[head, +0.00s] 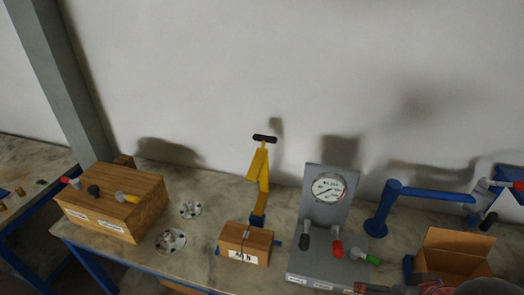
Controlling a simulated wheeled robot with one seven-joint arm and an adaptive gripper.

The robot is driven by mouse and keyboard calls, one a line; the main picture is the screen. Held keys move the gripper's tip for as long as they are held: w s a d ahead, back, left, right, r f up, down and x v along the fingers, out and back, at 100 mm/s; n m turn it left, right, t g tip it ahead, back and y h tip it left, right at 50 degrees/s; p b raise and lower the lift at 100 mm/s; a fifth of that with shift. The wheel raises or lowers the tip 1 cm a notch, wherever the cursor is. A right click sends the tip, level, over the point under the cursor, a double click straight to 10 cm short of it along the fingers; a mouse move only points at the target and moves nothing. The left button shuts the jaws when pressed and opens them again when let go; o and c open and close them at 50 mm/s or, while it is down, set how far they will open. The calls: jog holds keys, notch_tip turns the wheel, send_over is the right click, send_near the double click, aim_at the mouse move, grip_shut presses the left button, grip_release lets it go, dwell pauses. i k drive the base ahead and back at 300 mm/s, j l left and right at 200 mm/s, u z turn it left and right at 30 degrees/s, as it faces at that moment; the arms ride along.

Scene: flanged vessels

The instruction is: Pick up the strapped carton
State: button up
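The strapped carton (233,237) is a small brown box on the table, left of the grey gauge panel. A thin dark strap crosses it, and a white printed label (243,257) is on its front. Blue bits show on both sides of its base. What looks like my gripper (378,289) is cut off at the bottom edge, lower right, apart from the carton. Its fingers do not show clearly enough to tell open from shut.
The grey gauge panel (310,262) with coloured handles stands just right of the carton. A yellow clamp-like post (260,175) rises behind it. Left are round flanges (170,241) and a wooden box (118,200) with knobs. Right are a blue pipe (430,194) and an open carton (455,255).

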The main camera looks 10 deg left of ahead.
aim_at(237, 241)
jog(key=j+z, duration=0.2)
jog(key=z, duration=0.25)
jog(key=j+z, duration=0.25)
jog(key=z, duration=0.25)
jog(key=j+z, duration=0.2)
jog(key=z, duration=0.25)
jog(key=k+j+z, duration=0.1)
jog(key=z, duration=0.35)
jog(key=k+j+z, duration=0.15)
jog(key=z, duration=0.3)
jog(key=k+j+z, duration=0.15)
jog(key=k+j, duration=0.25)
jog(key=k+j+z, duration=0.2)
jog(key=k, duration=0.35)
jog(key=k+j+z, duration=0.15)
jog(key=k+j, duration=0.2)
jog(key=k, duration=0.2)
jog(key=k+j+z, duration=0.2)
jog(key=k, duration=0.3)
